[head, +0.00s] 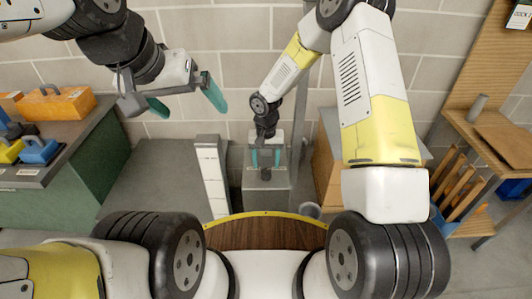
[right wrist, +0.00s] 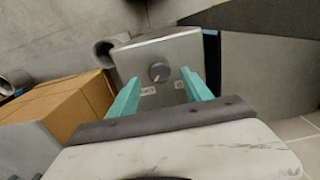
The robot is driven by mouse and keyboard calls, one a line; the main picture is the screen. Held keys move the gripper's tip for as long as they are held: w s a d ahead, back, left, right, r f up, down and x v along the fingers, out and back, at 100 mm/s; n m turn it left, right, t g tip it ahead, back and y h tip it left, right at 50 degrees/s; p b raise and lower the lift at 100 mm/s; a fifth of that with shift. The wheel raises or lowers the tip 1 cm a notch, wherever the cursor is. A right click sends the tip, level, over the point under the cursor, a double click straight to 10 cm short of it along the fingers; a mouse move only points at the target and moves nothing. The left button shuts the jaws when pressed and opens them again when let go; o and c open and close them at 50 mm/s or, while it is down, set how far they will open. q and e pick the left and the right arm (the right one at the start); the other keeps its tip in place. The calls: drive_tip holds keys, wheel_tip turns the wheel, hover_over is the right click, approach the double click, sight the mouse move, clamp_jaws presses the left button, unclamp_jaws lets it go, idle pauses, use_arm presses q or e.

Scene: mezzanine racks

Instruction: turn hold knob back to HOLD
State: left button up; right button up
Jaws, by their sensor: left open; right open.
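The hold knob (right wrist: 160,72) is a small dark round knob on a grey metal panel (right wrist: 182,47). Small labels (right wrist: 148,91) sit below it, too small to read surely; a pale mark on the knob seems to face their side. In the head view the knob (head: 265,174) is on top of a grey pedestal (head: 266,199). My right gripper (head: 265,157) is open above the panel, with its teal fingers either side of the knob in the picture; I see no contact. My left gripper (head: 186,100) is open and empty at upper left, away from the pedestal.
A white slotted post (head: 211,175) stands just left of the pedestal. A brown box (right wrist: 62,102) is close beside the panel. A green bench (head: 85,150) with an orange toolbox (head: 57,104) and padlocks is at left. A wooden workbench (head: 490,140) is at right.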

sight(266, 171)
wheel_tip(266, 171, down, 5)
drive_tip(key=shift+f, duration=0.1)
idle(0.3)
clamp_jaws()
